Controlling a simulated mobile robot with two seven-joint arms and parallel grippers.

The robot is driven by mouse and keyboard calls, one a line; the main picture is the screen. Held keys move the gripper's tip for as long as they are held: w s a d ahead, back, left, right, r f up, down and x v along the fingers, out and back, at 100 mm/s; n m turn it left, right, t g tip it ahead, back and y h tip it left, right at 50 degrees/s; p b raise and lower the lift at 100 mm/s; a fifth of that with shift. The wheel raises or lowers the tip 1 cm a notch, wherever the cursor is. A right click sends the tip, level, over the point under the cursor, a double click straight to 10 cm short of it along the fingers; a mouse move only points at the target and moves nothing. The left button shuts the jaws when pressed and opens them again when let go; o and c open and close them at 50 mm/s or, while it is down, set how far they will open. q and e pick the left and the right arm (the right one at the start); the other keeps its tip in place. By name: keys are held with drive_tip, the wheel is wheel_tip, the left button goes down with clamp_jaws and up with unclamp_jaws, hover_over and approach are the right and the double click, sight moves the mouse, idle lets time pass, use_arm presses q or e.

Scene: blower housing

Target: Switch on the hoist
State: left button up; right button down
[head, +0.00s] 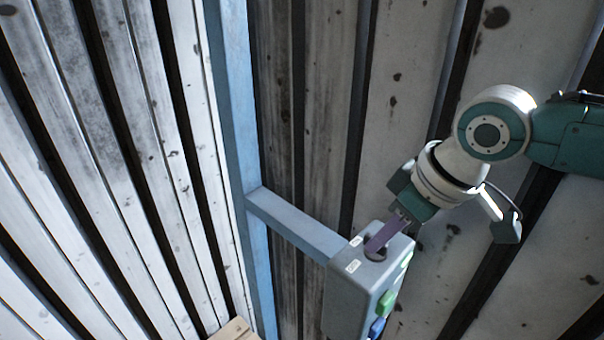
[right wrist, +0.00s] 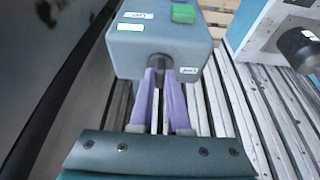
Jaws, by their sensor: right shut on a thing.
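A grey control box (head: 345,302), likely the hoist's, is fixed to the end of a blue-grey bracket arm. A dark knob (right wrist: 160,62) sticks out of one face, between white labels. Green buttons (head: 387,303) and a blue button (head: 377,327) sit on another face. My right gripper (head: 378,245) has its purple fingers shut on the knob, and the right wrist view shows the fingertips (right wrist: 160,72) on both sides of it. The fingers partly hide the knob in the head view. The label text is too small to read. My left gripper is not in view.
The bracket arm (head: 290,226) joins a blue upright post (head: 236,130) left of the box. Stained slatted panels surround them. A piece of wood (head: 235,330) shows at the bottom edge. A pale blue-edged unit with a dark round part (right wrist: 297,42) stands at the wrist view's right.

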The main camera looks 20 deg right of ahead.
drive_tip(key=c, duration=0.9)
unclamp_jaws()
drive_tip(key=shift+r, duration=0.1)
drive_tip(key=v, duration=0.9)
drive_tip(key=shift+s+d+r, duration=0.1)
drive_tip(key=shift+s+r, duration=0.15)
drive_tip(key=shift+r, duration=0.05)
